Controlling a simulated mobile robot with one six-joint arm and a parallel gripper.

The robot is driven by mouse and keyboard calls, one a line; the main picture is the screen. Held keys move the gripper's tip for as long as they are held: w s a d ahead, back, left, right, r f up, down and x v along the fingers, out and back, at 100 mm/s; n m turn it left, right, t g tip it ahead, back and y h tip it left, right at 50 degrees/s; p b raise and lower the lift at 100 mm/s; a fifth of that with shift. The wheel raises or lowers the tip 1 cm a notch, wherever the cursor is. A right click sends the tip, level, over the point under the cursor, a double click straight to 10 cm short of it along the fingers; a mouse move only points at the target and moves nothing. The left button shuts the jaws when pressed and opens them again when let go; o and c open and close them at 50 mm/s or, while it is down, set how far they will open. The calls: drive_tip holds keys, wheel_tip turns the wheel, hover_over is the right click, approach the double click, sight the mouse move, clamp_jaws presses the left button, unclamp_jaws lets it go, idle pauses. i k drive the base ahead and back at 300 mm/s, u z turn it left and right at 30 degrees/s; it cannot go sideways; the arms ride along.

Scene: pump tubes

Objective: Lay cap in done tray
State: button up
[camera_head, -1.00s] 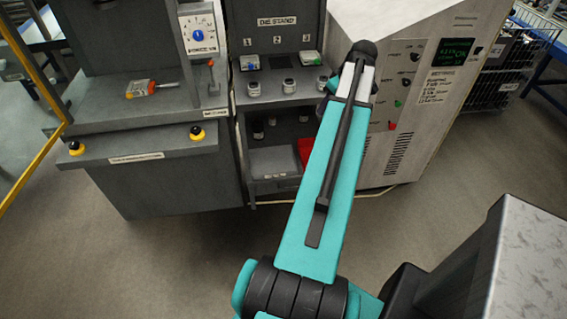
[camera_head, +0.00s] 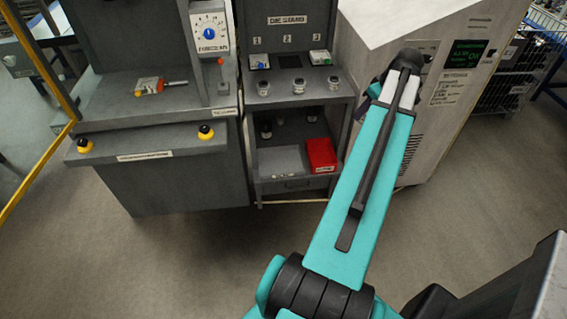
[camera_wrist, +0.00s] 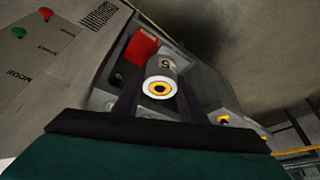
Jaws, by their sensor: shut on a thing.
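In the wrist view my gripper (camera_wrist: 159,98) is shut on a short grey cylinder (camera_wrist: 162,68), which I take to be the cap. It has a dark mark like a 5 on its side and a white-and-yellow ring with a dark centre facing the camera. In the head view my arm hides the gripper and the cap. A light shallow tray (camera_head: 277,160) lies on the lower shelf of the die stand, left of a red bin (camera_head: 321,154). The red bin also shows beyond the cap in the wrist view (camera_wrist: 141,46). I cannot read which one is the done tray.
The die stand (camera_head: 290,98) has several small jars on its upper shelf and a few pieces below. A press bench (camera_head: 165,150) with two yellow-and-black buttons stands left. A grey machine cabinet (camera_head: 430,120) stands right, close to my arm. The floor in front is open.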

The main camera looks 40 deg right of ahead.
sight(281, 168)
drive_tip(key=u, duration=0.05)
drive_tip(key=i, duration=1)
drive_tip(key=z, duration=0.05)
